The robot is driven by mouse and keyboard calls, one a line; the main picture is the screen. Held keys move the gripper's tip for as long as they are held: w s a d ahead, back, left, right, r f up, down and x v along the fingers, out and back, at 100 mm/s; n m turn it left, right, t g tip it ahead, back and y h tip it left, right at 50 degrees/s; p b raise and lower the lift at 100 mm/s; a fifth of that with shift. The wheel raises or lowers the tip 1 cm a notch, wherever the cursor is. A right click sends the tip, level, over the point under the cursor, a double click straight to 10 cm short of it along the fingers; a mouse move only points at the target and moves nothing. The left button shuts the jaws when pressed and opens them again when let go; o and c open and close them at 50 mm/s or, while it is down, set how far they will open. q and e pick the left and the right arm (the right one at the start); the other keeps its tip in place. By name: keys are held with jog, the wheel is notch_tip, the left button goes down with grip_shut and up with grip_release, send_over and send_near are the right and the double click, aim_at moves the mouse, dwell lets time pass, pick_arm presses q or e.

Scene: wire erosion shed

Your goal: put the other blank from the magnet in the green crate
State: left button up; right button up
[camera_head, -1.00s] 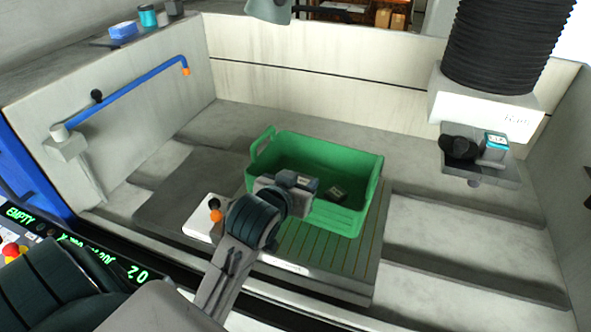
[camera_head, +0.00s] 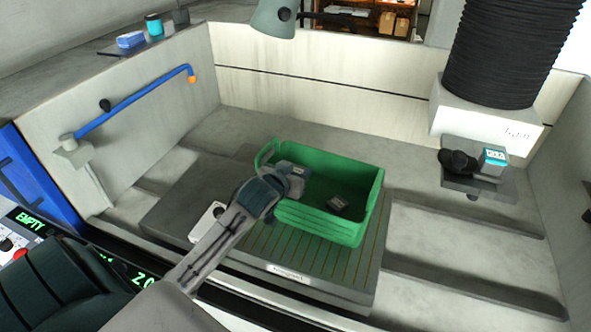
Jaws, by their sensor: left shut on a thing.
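The green crate (camera_head: 318,226) stands on the slatted magnet plate (camera_head: 352,272). A small dark grey blank (camera_head: 338,204) lies on the crate's floor, right of its middle. My left gripper (camera_head: 288,178) reaches over the crate's near left wall and is inside or just above its left half. It is shut on a grey block, which looks like the other blank (camera_head: 293,168). The jaws hide much of this blank, and I cannot tell whether it touches the crate's floor. No blank shows on the visible bare part of the magnet. My right gripper is not in view.
A white box (camera_head: 206,224) is partly hidden beside my arm. A blue pipe (camera_head: 135,102) runs along the left wall. A black bellows head (camera_head: 508,50) hangs at right above a small shelf (camera_head: 478,188) holding a teal-topped box. The right floor is clear.

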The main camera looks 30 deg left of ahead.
pick_arm(q)
jog(key=shift+f, duration=0.2)
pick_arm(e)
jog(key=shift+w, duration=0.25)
